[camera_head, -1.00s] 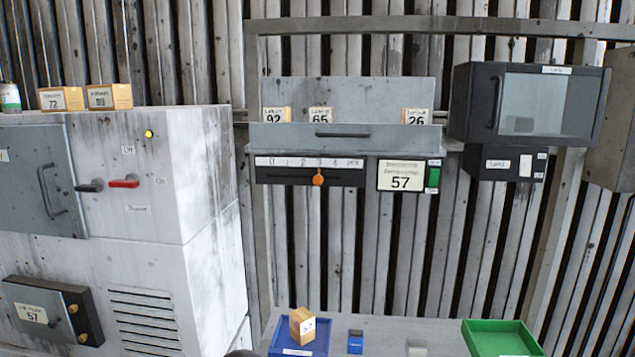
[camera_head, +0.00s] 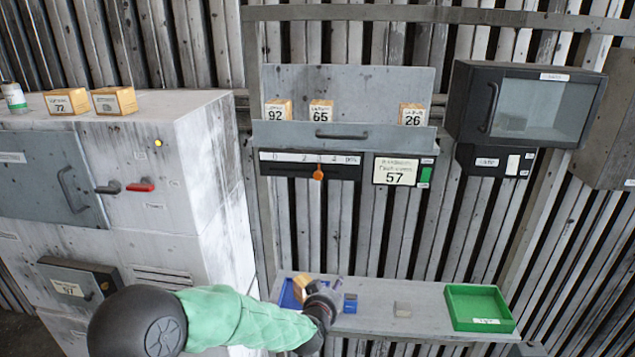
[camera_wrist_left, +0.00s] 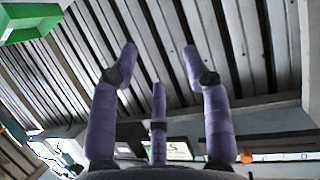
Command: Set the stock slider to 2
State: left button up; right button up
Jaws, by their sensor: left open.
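The stock slider is an orange knob (camera_head: 318,174) on a black slot panel (camera_head: 284,168) under a white number scale (camera_head: 290,157). The knob hangs near the mark 3; the digits are blurred now. My left gripper (camera_head: 338,285) is low over the shelf, well below the slider, partly hidden behind its own wrist. In the left wrist view, its purple fingers (camera_wrist_left: 159,58) are spread apart with nothing between them. The orange knob (camera_wrist_left: 246,156) shows there at lower right, beyond the fingers and not touched. My right gripper is in neither view.
A display reading 57 (camera_head: 396,171) is right of the slider. Above is a grey drawer (camera_head: 345,136) with numbered blocks. The shelf (camera_head: 375,323) below holds a blue tray (camera_head: 287,296), a blue block (camera_head: 350,303), a grey block (camera_head: 402,309) and a green tray (camera_head: 451,306).

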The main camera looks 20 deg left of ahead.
aim_at(318, 177)
pick_arm(q)
jog(key=a+r+n+t+y+p, duration=0.1)
jog(key=a+r+t+y+p, duration=0.15)
jog(key=r, duration=1.15)
jog(key=a+r+n+t+y+p, duration=0.1)
jog(key=a+r+t+p, duration=0.2)
jog(key=r, duration=1)
jog(key=shift+g, duration=0.75)
jog(key=p+x, duration=0.2)
jog(key=x, duration=0.8)
jog(key=shift+a+r+p, duration=0.15)
jog(key=shift+a+p, duration=0.1)
jog(key=shift+p, duration=0.15)
jog(key=shift+c, duration=0.3)
grip_shut()
